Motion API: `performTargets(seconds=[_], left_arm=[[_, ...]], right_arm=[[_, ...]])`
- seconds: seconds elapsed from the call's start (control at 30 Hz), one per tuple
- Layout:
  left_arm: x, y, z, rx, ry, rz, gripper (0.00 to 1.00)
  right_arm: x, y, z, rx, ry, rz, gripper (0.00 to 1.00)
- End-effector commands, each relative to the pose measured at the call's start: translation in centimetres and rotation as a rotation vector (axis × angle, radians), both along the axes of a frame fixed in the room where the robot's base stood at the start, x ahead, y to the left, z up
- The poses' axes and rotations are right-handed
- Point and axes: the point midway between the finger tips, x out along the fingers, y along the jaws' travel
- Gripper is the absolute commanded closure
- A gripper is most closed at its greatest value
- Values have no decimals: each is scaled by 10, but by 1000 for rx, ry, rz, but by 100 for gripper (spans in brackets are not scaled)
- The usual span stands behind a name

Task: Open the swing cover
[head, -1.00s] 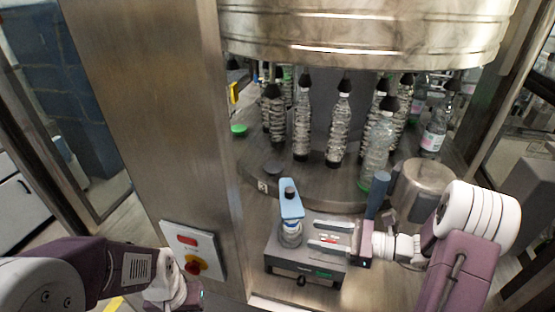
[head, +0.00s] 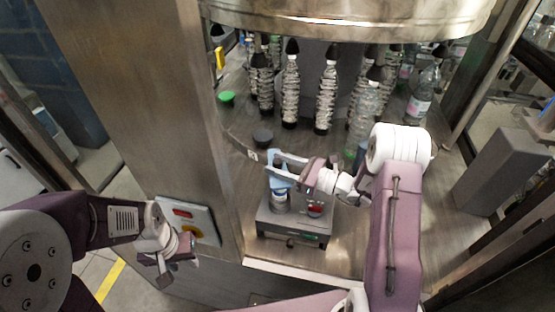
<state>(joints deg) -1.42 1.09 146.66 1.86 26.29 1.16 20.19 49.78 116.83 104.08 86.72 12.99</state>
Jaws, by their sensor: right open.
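The reel labeller, a grey box-shaped device (head: 293,228), stands on the metal deck at the centre of the head view. The swing cover appears to be its light blue arm-like part (head: 278,184), raised above the left side of the box over a pale round part. My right gripper (head: 262,163) is open, its fingers pointing left at the top of the blue part. The fingers overlap the blue part in the picture, and I cannot tell whether they touch it. My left gripper (head: 160,272) hangs low at the left, away from the device; its jaw opening is unclear.
A carousel of clear bottles (head: 327,95) stands behind the device under a large metal drum (head: 350,12). A control box with a red switch (head: 189,221) is on the steel pillar (head: 135,110) at left. A green cap (head: 227,97) lies on the deck.

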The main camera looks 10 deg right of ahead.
Motion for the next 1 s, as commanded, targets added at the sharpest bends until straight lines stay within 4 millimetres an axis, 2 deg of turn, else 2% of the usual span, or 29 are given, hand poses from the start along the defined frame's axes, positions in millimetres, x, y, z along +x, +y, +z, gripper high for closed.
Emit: performTargets(seconds=[0.3,0.47,0.5,1.0], left_arm=[[0,0,1,0,0,0,64],[0,0,1,0,0,0,64],[0,0,1,0,0,0,64],[0,0,1,0,0,0,64]], right_arm=[[2,4,-1,-1,1,0,51],[2,4,-1,-1,1,0,96],[3,3,-1,-1,1,-1,100],[3,3,1,2,-4,-1,100]])
